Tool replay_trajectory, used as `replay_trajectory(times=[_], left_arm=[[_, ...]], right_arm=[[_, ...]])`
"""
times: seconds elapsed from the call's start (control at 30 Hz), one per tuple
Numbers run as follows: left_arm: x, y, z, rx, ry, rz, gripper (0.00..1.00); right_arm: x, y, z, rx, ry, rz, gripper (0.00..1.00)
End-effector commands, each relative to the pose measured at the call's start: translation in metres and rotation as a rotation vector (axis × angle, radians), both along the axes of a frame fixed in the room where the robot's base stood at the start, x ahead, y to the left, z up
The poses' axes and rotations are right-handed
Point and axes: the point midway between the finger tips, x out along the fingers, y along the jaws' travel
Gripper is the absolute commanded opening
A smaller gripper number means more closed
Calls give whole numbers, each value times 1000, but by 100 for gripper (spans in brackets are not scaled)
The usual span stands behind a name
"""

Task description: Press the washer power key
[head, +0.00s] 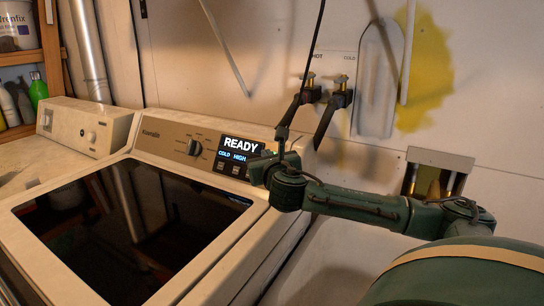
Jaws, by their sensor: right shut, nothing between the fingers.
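The washer (44,232) is on the left, with a dark glass lid that is closed. Its sloped control panel (165,133) carries a round knob (193,147) and a lit display (240,150) reading READY, COLD and HIGH. Small dark keys (228,168) sit under the display. I cannot tell which key is the power key. My right gripper (257,171) is shut and empty at the right end of the panel, by the lower right of the display. It hides part of that end, and I cannot tell whether it touches. My left gripper is out of view.
Two taps (342,88) marked HOT and COLD, with dark hoses, are on the wall behind my right arm. A second appliance (85,125) stands left of the panel. A shelf (20,57) with bottles is at far left.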

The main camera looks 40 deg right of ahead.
Motion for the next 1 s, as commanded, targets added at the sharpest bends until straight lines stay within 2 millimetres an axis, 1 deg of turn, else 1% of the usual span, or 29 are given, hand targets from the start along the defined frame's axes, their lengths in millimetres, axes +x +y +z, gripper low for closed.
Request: replay_trajectory(times=[0.73,1.0], left_arm=[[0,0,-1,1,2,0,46],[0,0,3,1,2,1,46]], right_arm=[[0,0,0,0,0,0,0],[2,-7,-3,-1,0,-1,0]])
